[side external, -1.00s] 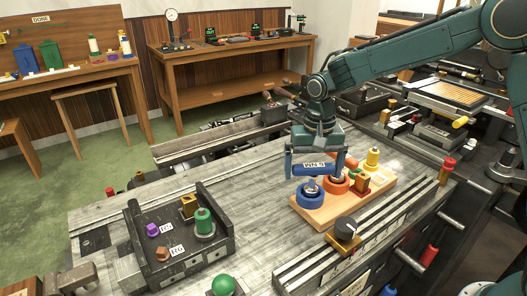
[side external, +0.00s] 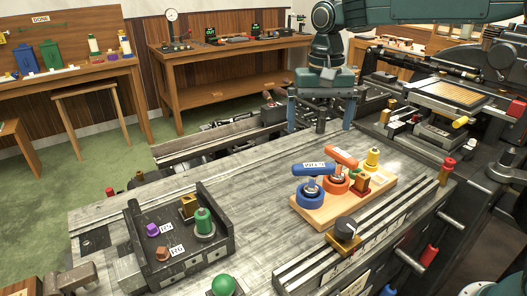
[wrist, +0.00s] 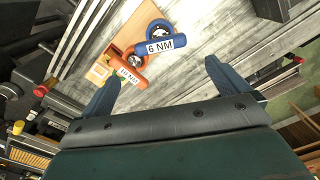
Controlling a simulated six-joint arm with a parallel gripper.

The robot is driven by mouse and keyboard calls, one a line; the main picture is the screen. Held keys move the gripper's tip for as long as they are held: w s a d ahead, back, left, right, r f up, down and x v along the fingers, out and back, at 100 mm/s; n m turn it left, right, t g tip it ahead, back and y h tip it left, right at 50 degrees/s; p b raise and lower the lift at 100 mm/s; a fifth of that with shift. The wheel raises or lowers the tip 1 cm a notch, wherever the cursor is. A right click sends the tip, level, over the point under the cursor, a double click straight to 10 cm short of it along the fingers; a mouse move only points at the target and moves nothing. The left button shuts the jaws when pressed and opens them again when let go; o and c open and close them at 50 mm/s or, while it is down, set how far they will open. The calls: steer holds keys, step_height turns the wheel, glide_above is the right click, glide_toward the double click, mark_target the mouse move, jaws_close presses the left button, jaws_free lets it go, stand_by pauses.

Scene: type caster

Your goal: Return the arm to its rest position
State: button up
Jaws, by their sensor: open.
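My gripper (side external: 320,112) is open and empty, raised above the back edge of the worktable in the side view. Its two blue fingers also show wide apart in the wrist view (wrist: 160,78). Below and in front of it is a wooden board (side external: 325,222) holding a blue torque tool (side external: 313,169) marked 6 NM and an orange one (side external: 341,157) marked 18 NM. In the wrist view the blue tool (wrist: 174,46) and the orange tool (wrist: 128,70) both lie beyond the fingers, apart from them.
A yellow piece (side external: 372,157) stands on the board. A black knob (side external: 346,229) sits near the front rail. A dark tray (side external: 180,252) holds green, purple and brass parts at left. A green dome (side external: 223,286) is at the front. Open table surface lies between.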

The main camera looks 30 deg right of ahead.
steer(key=shift+r, duration=0.15)
steer(key=s+d+r+n+t, duration=0.1)
steer(key=s+d+r+n, duration=0.1)
steer(key=s, duration=0.5)
steer(key=s+d+r+n+t, duration=0.1)
steer(key=s+d+r+t, duration=0.15)
steer(key=s, duration=0.45)
steer(key=s+d+f+n+t, duration=0.1)
steer(key=s+f, duration=0.1)
steer(key=s, duration=0.4)
steer(key=s+d+f+n+t, duration=0.1)
steer(key=s+f+n, duration=0.1)
steer(key=s, duration=0.5)
steer(key=shift+s+f, duration=0.25)
steer(key=shift+f, duration=0.05)
stand_by(0.7)
